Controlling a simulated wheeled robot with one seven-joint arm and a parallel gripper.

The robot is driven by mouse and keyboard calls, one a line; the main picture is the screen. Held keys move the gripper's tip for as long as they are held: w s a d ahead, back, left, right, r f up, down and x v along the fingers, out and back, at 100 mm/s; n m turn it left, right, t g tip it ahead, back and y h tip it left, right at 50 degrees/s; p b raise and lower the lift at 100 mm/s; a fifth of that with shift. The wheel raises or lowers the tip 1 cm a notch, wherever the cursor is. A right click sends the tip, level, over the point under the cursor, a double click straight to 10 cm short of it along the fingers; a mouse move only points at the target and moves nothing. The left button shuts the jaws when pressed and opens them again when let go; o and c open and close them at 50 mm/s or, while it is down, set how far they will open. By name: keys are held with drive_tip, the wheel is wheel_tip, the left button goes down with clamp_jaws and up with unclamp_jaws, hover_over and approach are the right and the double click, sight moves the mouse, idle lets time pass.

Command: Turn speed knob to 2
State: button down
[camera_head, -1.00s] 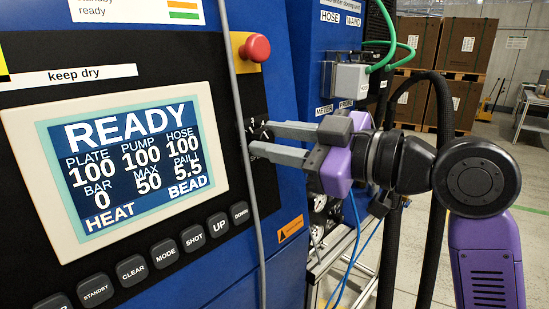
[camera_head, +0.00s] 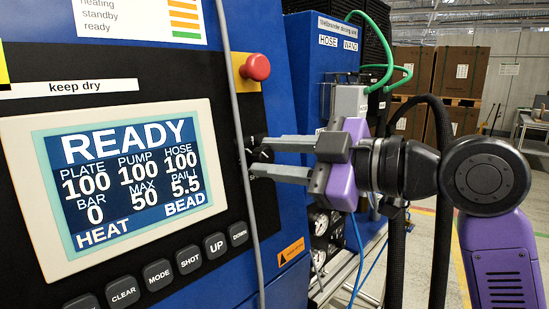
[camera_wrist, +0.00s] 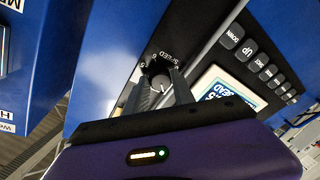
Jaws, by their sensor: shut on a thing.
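The speed knob (camera_wrist: 159,82) is a small round dark knob with a grey face on the black panel, right of the screen. The word SPEED and a few scale marks show beside it in the wrist view. My gripper (camera_head: 256,157) reaches in from the right, and its two grey fingers are shut on the knob, one on each side. In the wrist view the fingers (camera_wrist: 160,88) flank the knob. In the head view the fingers mostly hide the knob. The number that the pointer stands at is too small to read.
The display (camera_head: 133,183) reads READY, with a row of buttons (camera_head: 188,260) below it. A red stop button (camera_head: 257,67) sits above the gripper. A grey cable (camera_head: 241,150) runs down the panel close to the fingers. Green and black hoses hang behind my wrist.

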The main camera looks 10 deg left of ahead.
drive_tip(key=c, duration=1.1)
unclamp_jaws()
drive_tip(key=shift+o, duration=0.2)
drive_tip(key=shift+d, duration=0.1)
drive_tip(key=v, duration=0.7)
drive_tip(key=shift+s+d, duration=0.25)
drive_tip(key=shift+s, duration=0.05)
drive_tip(key=shift+r, duration=0.1)
